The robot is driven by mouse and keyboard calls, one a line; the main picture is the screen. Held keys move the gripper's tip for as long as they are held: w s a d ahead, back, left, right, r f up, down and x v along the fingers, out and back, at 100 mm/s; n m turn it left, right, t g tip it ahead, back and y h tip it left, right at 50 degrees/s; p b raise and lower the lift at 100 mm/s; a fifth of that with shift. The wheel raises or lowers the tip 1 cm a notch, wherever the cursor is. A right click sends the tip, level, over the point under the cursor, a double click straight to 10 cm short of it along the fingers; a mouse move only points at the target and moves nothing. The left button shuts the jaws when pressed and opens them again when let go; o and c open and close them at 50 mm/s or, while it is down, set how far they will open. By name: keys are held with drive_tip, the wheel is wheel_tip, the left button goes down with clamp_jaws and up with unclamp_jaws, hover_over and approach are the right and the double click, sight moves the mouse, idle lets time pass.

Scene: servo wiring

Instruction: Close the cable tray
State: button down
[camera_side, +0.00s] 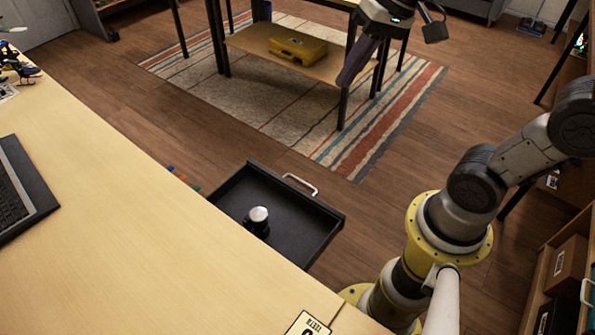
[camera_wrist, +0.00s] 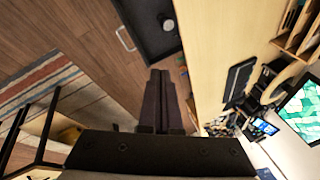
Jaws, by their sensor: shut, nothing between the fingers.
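The cable tray (camera_side: 300,230) is a black, shallow drawer standing pulled out from under the edge of the light wooden desk (camera_side: 130,215). Its white bar handle (camera_side: 301,185) is on the outer front side. A small black object with a white top (camera_side: 258,220) stands inside the tray. In the wrist view the tray (camera_wrist: 145,15) is at the top, with its handle (camera_wrist: 125,39) on its left. My gripper (camera_side: 343,82) is high at the top of the side view, apart from the tray. Its dark fingers (camera_wrist: 161,73) are together and empty.
A laptop or keyboard (camera_side: 15,190) lies on the desk at left. Behind the tray, a table with a lower shelf (camera_side: 250,45) holding a yellow case (camera_side: 298,47) stands on a striped rug (camera_side: 290,125). Open floor surrounds the handle side.

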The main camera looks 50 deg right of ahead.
sight(246, 224)
drive_tip(key=w+d+f+m+g+y, duration=0.2)
drive_tip(key=w+d+f+m, duration=0.2)
drive_tip(key=w+f, duration=0.3)
drive_tip(key=w+d+f+m+g+y, duration=0.1)
drive_tip(key=w+d+f+m+y, duration=0.25)
drive_tip(key=w, duration=0.55)
drive_tip(key=w+d+f+m, duration=0.1)
drive_tip(key=d+f+m, duration=0.15)
drive_tip(key=f, duration=0.55)
drive_tip(key=w+d+f+m, duration=0.1)
drive_tip(key=w+d+f, duration=0.1)
drive_tip(key=d+f, duration=0.35)
drive_tip(key=s+d+f+m+g+y, duration=0.15)
drive_tip(key=s+f, duration=0.25)
drive_tip(key=f, duration=0.7)
drive_tip(key=shift+t, duration=0.25)
drive_tip(key=x, duration=0.3)
drive_tip(key=a+r+x, duration=0.1)
drive_tip(key=x, duration=0.7)
drive_tip(key=shift+a+r, duration=0.15)
drive_tip(key=shift+a, duration=0.9)
drive_tip(key=a, duration=2.1)
drive_tip(key=shift+a, duration=0.2)
